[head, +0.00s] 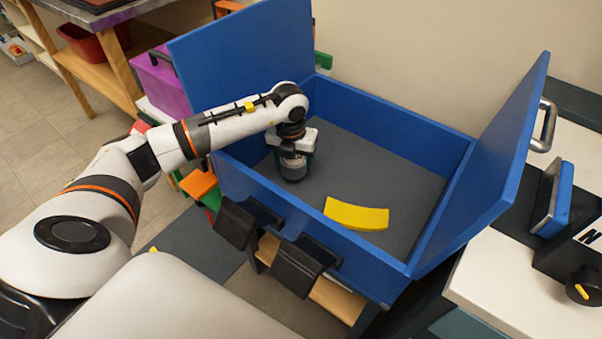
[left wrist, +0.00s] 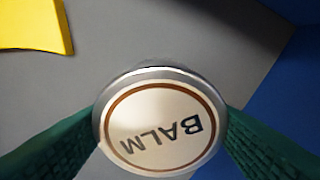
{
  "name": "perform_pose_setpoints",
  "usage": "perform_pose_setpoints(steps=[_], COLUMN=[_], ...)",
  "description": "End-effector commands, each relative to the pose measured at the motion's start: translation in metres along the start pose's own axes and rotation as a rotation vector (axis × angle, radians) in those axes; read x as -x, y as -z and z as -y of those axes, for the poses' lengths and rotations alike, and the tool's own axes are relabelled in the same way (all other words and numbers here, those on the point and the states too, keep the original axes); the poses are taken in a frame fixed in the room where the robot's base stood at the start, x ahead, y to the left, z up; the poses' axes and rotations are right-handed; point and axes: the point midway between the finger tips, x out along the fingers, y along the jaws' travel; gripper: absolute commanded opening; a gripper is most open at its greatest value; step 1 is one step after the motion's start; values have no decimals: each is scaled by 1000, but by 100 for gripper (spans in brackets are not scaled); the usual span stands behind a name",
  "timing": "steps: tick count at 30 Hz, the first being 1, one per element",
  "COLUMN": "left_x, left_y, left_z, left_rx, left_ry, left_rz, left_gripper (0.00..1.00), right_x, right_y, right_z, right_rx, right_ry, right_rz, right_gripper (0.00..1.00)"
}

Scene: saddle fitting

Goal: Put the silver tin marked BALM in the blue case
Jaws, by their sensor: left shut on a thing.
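The silver tin marked BALM (left wrist: 160,126) is between the green fingers of my left gripper (left wrist: 165,130) in the left wrist view, its lettered lid facing the camera. In the head view my left gripper (head: 293,158) is inside the blue case (head: 285,212), shut on the tin (head: 293,171), near the case's left side. The tin is at or just above the grey floor of the case; I cannot tell whether it touches. The case is open, with blue flaps raised at the left and right. My right gripper is not in view.
A curved yellow piece (head: 356,214) lies on the case floor, right of the tin; it also shows in the left wrist view (left wrist: 35,25). The rest of the floor is clear. Black latches (head: 303,266) hang on the front wall. A purple box (head: 165,84) stands behind my left arm.

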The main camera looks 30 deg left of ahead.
Motion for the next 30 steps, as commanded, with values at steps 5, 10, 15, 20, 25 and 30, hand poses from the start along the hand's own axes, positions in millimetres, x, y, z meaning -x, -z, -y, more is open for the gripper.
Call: perform_pose_setpoints(steps=[5,10,15,20,25,30], left_x=[-14,-39,-41,-42,-44,-44], left_y=[-2,-5,-4,-5,-5,-5], left_z=[0,0,0,0,0,0], left_rx=[0,0,-2,-2,-2,-2], left_ry=[1,0,0,0,1,1], left_rz=[0,1,-2,-2,-1,-1], left_gripper=[36,36,36,36,80,85], right_x=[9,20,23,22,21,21], right_y=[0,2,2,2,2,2], right_z=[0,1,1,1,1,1], right_rx=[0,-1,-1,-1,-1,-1], right_ry=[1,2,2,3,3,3], right_rz=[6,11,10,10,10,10], right_gripper=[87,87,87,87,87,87])
